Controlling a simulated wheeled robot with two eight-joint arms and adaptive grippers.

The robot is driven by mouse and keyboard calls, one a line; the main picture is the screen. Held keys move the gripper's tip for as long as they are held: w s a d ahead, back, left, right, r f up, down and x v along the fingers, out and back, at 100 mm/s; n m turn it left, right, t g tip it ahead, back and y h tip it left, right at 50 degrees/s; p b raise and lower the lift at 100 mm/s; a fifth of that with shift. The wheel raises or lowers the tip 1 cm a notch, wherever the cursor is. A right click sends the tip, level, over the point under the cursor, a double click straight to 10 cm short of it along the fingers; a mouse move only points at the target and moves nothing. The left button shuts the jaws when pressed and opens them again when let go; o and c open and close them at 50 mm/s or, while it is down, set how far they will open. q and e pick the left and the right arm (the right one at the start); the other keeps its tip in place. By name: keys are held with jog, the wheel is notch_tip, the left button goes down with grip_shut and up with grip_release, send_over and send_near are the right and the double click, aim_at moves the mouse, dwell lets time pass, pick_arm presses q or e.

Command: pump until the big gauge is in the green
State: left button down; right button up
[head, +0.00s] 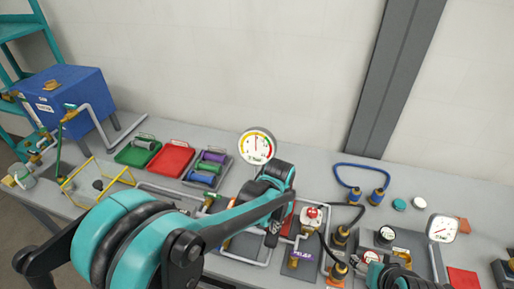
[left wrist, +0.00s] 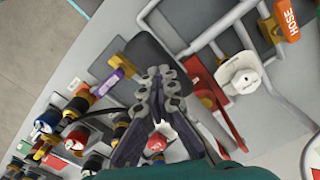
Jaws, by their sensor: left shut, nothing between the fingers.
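The big gauge (head: 257,146) stands upright behind the bench pipework, with a white face and a coloured arc. Its needle points roughly straight up; I cannot tell surely which colour it is on. My left gripper (head: 272,238) is lowered over the pipework, partly hidden by its own wrist. In the left wrist view its fingers (left wrist: 160,74) are shut and empty, above a dark grey block (left wrist: 146,52). A red bracket-like part (left wrist: 218,108) lies just right of the fingers. I cannot make out a pump handle for sure. Teal and black parts at the lower right look like my right arm; its fingertips are not clear.
A small gauge (head: 441,228) stands at the right. A white knob (left wrist: 240,74) and an orange HOSE tag (left wrist: 289,20) are near the pipes. Green (head: 137,152) and red (head: 171,160) trays, a blue box (head: 66,95) and blue hose (head: 358,166) are on the bench.

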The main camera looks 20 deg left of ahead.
pick_arm(q)
notch_tip(320, 180, up, 9)
jog(key=p, duration=0.6)
jog(key=shift+f, duration=0.15)
notch_tip(320, 180, down, 10)
jog(key=b, duration=0.7)
jog(key=shift+r+b, duration=0.25)
jog(key=shift+b, duration=0.1)
notch_tip(320, 180, up, 10)
jog(key=p, duration=0.7)
jog(key=shift+f, duration=0.2)
jog(key=shift+f, duration=0.1)
